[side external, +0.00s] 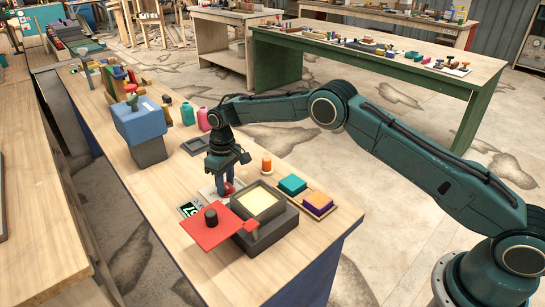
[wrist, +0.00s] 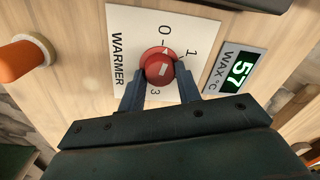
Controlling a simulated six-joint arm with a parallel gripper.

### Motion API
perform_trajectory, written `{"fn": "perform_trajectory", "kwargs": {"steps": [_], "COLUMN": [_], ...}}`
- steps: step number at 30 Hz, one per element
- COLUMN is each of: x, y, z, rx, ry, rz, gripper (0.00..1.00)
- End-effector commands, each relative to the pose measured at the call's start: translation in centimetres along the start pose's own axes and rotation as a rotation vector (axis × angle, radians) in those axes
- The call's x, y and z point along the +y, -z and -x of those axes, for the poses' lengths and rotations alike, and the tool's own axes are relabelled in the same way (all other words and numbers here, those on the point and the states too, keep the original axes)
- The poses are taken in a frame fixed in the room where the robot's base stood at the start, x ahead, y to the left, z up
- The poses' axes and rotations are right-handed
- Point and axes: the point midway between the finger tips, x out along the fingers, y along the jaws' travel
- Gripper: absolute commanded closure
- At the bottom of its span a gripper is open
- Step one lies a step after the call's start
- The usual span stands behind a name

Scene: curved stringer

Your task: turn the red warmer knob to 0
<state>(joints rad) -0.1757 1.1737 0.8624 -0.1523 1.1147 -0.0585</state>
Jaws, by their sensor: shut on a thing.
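The red warmer knob (wrist: 160,66) sits on a white plate (wrist: 127,22) marked WARMER, with 0, 1 and 3 visible around it. A small pale mark on the knob's rim lies on the side toward the 0. My gripper (wrist: 160,82) points down with one finger on each side of the knob, shut on it. The right finger covers part of the scale between 1 and 3. In the side view the knob (side external: 227,188) shows low between the fingers of my gripper (side external: 227,178). A WAX °C display (wrist: 237,70) reads 57.
A dark pot (side external: 278,230) of pale yellow wax stands close by, with a red lid (side external: 205,232) beside it. A dark tray (side external: 195,146) lies behind.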

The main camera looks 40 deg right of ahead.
Motion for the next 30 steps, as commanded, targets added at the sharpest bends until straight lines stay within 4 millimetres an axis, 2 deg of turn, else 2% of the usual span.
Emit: {"fn": "perform_trajectory", "kwargs": {"steps": [11,26,27,30], "x": [-0.06,-0.08,-0.08,-0.08], "y": [0.07,0.08,0.08,0.08], "z": [0.02,0.02,0.03,0.03], "rx": [-0.013,-0.014,-0.014,-0.014], "ry": [0.0,0.0,0.0,0.0], "rz": [0.203,0.234,0.234,0.234], "gripper": [0.89,0.89,0.65,0.45]}}
